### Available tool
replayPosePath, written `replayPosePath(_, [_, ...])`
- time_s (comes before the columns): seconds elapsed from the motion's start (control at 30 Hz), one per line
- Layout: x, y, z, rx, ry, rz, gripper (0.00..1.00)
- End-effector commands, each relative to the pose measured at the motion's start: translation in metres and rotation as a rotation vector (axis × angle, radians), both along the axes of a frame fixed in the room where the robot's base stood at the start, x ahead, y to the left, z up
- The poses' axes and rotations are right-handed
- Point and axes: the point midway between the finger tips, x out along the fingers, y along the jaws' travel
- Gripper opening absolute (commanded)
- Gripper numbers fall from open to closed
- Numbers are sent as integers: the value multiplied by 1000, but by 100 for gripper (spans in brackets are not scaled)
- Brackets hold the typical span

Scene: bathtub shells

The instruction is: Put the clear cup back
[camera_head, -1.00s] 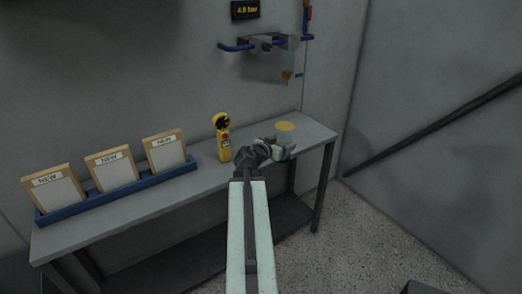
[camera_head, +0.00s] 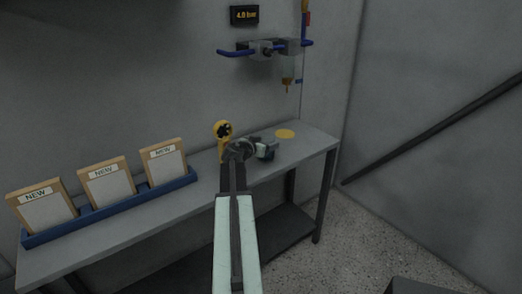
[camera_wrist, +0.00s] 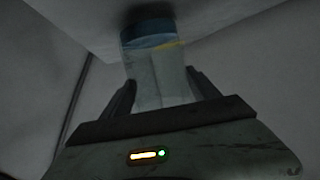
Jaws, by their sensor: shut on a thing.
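In the wrist view the clear cup (camera_wrist: 158,75), see-through with a blue band at its far end and a thin yellow line, sits between the two fingers of my gripper (camera_wrist: 162,92). My gripper is shut on it. In the head view my gripper (camera_head: 267,148) is low over the right part of the bench, just right of the yellow handheld device; the cup is hard to make out there. The grey wall unit with blue pipes (camera_head: 268,48) is above and behind, with a pale hanging part and orange tip (camera_head: 287,80) below it.
A yellow disc (camera_head: 285,133) marks the bench (camera_head: 305,147) near its right end. The yellow device (camera_head: 223,131) stands close left of my gripper. A blue rack (camera_head: 110,206) holds framed boards marked NEW. A display (camera_head: 244,15) reads 4.0 bar.

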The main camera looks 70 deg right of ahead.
Motion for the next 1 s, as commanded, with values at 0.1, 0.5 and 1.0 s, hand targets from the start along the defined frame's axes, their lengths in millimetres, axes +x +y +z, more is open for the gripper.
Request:
replayPosePath(0.1, [4, 1, -8, 0, 0, 5, 24])
replayPosePath(0.5, [6, 3, -9, 0, 0, 8, 79])
replayPosePath(1.0, [10, 43, 6, 0, -1, 9, 79])
